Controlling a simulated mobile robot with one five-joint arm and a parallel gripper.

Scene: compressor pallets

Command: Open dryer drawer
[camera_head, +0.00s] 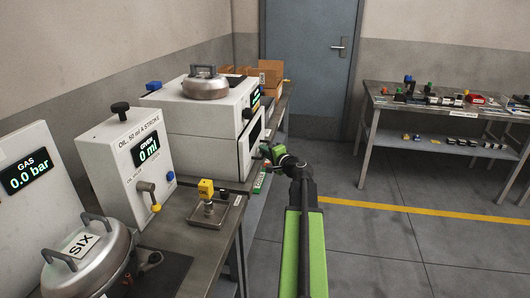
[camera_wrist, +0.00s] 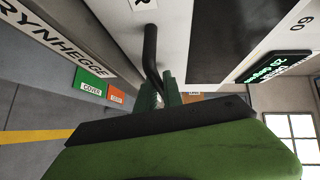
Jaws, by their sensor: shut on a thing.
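The dryer (camera_head: 205,130) is a white box on the left bench, with a dark window and a lit display on its front. In the wrist view its white front (camera_wrist: 180,40) fills the top, with a dark panel (camera_wrist: 235,40) and a green-lit display (camera_wrist: 270,67). A black bar handle (camera_wrist: 151,50) stands off that front. My gripper (camera_head: 267,151) is at the dryer's front. In the wrist view my gripper (camera_wrist: 160,92) is shut on the end of the handle. The fingertips partly hide the grip. I cannot tell how far the drawer is out.
A lidded metal pot (camera_head: 205,86) stands on the dryer. The oil unit (camera_head: 125,155) and a yellow part on a small tray (camera_head: 218,212) stand nearer on the bench. A second table (camera_head: 440,106) is at the right. The floor (camera_head: 400,250) between is clear.

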